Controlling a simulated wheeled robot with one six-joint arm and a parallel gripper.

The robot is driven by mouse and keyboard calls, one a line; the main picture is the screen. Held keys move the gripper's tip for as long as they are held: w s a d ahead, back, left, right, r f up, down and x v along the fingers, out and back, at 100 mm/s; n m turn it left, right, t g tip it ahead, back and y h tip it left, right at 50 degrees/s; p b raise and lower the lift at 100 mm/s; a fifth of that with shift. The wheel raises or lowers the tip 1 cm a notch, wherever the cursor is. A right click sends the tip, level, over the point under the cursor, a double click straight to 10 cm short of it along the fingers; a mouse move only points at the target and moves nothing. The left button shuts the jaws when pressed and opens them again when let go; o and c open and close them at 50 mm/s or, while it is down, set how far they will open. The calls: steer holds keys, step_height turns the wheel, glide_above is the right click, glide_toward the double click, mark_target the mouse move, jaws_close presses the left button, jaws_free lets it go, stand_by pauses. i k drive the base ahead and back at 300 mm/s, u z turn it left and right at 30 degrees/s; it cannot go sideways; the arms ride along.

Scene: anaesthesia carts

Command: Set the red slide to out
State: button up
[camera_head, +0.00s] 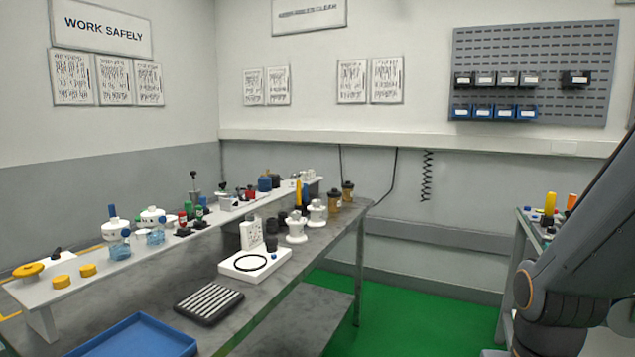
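Small red parts show on the long raised shelf (160,245) at the left. One red part (250,194) sits near the shelf's far end, among dark knobs. Another small red part (182,217) is beside a green one nearer the middle. Both are too small to tell which is a slide or what position it is in. My arm fills the right side of the view. My gripper is out of view.
Below the shelf is a grey workbench (255,315) with a blue tray (138,337), a striped black pad (209,303) and a white base (255,264) with a black ring. White-capped jars (117,240) stand on the shelf. Green floor (420,305) is clear between bench and arm.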

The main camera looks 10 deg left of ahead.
mark_target(251, 194)
steer(key=z, duration=0.45)
steer(key=i, duration=1.45)
steer(key=u, duration=1.3)
steer(key=i, duration=0.75)
steer(key=u, duration=0.85)
